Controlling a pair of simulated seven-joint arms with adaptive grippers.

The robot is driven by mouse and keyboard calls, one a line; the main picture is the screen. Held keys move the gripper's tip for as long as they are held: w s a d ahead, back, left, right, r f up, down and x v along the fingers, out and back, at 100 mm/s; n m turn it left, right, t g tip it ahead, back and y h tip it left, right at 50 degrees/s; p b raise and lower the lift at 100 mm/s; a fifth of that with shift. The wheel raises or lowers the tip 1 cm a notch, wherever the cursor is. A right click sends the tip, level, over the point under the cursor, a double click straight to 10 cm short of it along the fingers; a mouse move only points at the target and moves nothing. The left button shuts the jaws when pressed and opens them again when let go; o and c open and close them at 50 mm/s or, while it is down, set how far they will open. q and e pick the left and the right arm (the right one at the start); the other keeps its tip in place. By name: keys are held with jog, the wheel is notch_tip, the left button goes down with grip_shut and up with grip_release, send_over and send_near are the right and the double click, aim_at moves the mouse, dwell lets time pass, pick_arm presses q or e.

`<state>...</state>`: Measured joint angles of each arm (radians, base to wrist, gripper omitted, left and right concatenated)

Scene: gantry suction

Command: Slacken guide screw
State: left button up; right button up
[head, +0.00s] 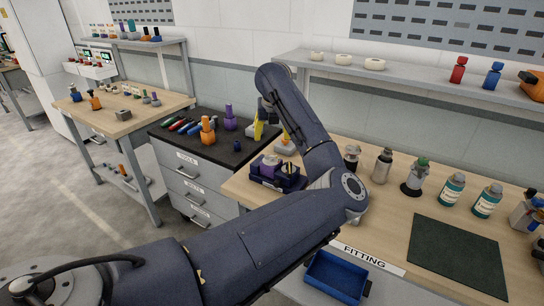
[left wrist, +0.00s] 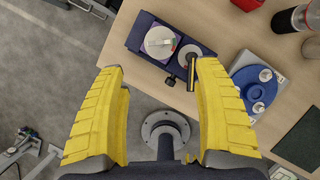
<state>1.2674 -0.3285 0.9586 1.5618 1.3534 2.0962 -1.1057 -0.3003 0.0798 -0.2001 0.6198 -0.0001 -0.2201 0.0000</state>
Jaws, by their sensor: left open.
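My left gripper (head: 272,133) is in the head view above the back left corner of the fitting bench, partly hidden by its own arm. In the left wrist view its yellow fingers (left wrist: 161,72) are spread wide with nothing between them. Beyond the fingertips is a dark navy fixture (left wrist: 139,38) carrying two pale round discs. A small dark knob (left wrist: 170,81), perhaps the guide screw, sticks out of its near side. A black and brass pin (left wrist: 192,74) stands beside the right finger. The fixture also shows in the head view (head: 277,182). My right gripper is not in view.
A grey base with a blue round part (left wrist: 250,88) stands right of the fixture. Several bottles (head: 452,189) and a dark mat (head: 458,256) are further right on the bench. A drawer cabinet (head: 192,181) with tools stands left. A blue bin (head: 336,278) sits below the front edge.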

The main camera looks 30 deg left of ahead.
aim_at(271, 158)
pick_arm(q)
jog(key=x, duration=1.4)
jog(key=shift+r, duration=0.1)
grip_shut()
